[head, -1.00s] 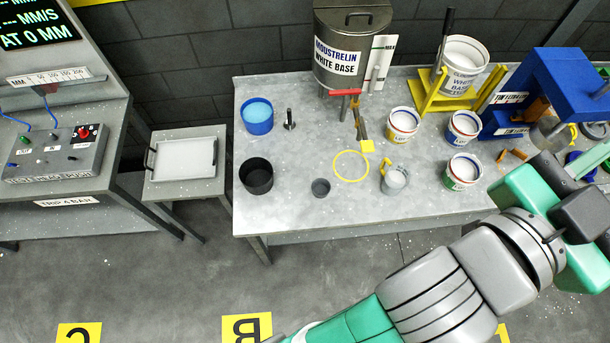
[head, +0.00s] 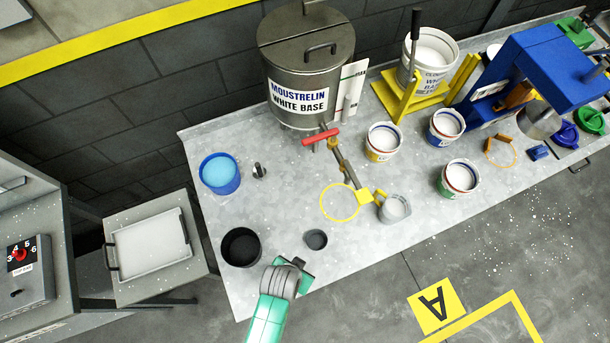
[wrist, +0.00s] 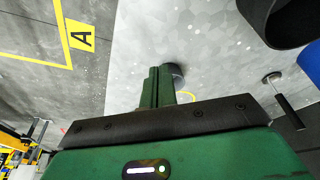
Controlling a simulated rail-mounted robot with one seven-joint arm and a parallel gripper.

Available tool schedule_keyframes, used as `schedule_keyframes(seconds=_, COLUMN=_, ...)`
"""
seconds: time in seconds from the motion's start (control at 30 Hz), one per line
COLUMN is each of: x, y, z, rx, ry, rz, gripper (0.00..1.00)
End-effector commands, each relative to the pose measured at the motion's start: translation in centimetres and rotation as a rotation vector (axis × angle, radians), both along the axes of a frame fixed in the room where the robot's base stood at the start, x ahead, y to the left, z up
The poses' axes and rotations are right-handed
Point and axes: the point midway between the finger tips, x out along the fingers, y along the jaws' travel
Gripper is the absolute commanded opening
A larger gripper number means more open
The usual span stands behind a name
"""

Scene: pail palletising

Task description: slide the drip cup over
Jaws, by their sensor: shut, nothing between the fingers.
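The drip cup, which I take to be the small dark grey cup (head: 316,239), stands upright on the metal bench left of the yellow ring (head: 340,203). My gripper (head: 303,267) is low at the bench's front edge, just in front of the cup. In the wrist view its green fingers (wrist: 157,88) are shut together with nothing between them. The cup (wrist: 178,74) shows just past the fingertips, partly hidden by them. I cannot tell whether they touch it.
A black pail (head: 241,249) stands close left of the cup, with a blue pail (head: 220,174) behind it. A grey jug (head: 393,209) with a yellow handle stands right of the ring. The white base tank (head: 304,75) and its red-handled tap are behind. Bench between cup and ring is clear.

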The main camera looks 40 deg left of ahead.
Motion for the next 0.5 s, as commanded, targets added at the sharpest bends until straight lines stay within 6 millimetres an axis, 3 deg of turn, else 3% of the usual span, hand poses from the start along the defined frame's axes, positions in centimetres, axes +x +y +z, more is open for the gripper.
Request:
schedule_keyframes(seconds=0.4, x=2.5, y=0.2, z=-8.2, rx=0.0, ry=-0.001, rz=0.001, gripper=0.0)
schedule_keyframes(seconds=0.5, x=3.7, y=0.3, z=-9.2, rx=0.001, ry=-0.004, rz=0.0, gripper=0.0)
